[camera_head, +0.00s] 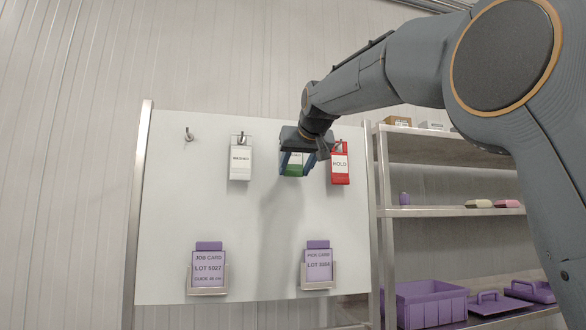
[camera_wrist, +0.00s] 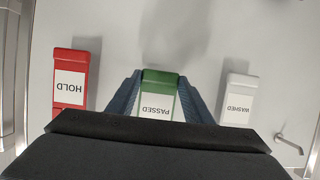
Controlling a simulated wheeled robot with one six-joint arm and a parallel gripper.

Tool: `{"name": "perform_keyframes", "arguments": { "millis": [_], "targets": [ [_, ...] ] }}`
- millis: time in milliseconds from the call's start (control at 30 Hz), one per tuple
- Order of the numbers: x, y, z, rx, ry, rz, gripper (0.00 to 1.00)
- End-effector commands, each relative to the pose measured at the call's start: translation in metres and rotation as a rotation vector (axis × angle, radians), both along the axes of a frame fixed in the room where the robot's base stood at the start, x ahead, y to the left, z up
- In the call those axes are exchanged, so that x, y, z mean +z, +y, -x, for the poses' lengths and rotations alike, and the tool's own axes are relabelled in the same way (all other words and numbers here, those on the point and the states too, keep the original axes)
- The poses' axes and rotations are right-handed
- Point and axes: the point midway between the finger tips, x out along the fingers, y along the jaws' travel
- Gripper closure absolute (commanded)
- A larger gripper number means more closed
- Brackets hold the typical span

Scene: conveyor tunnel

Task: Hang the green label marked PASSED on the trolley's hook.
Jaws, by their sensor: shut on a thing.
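The green label marked PASSED (camera_wrist: 160,81) is between the two blue fingers of my gripper (camera_wrist: 157,97), which is shut on it. In the head view the green label (camera_head: 293,170) is partly covered by my gripper (camera_head: 292,165), in front of the white board. Whether the label still hangs on a board hook is hidden. I cannot make out a trolley or its hook in either view.
A red HOLD label (camera_head: 340,168) hangs close right of my gripper, and a white WASHED label (camera_head: 240,162) hangs left. An empty hook (camera_head: 189,135) is at the board's upper left. Two purple cards sit in holders below. Metal shelves (camera_head: 450,212) stand right.

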Motion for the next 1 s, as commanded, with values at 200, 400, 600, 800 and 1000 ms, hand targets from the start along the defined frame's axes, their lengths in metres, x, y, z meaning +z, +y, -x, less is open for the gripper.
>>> {"name": "perform_keyframes", "arguments": {
  "millis": [200,400,600,800,1000],
  "targets": [
    [-0.001,-0.002,0.012,0.0,-0.001,0.0,0.94],
    [-0.001,-0.004,0.023,0.0,0.0,0.0,0.94],
    [-0.001,-0.007,0.033,0.0,-0.001,0.0,0.94],
    [-0.001,-0.009,0.044,0.0,-0.001,0.0,0.94],
    [0.0,-0.011,0.052,0.0,-0.001,0.0,0.94]
  ]
}}
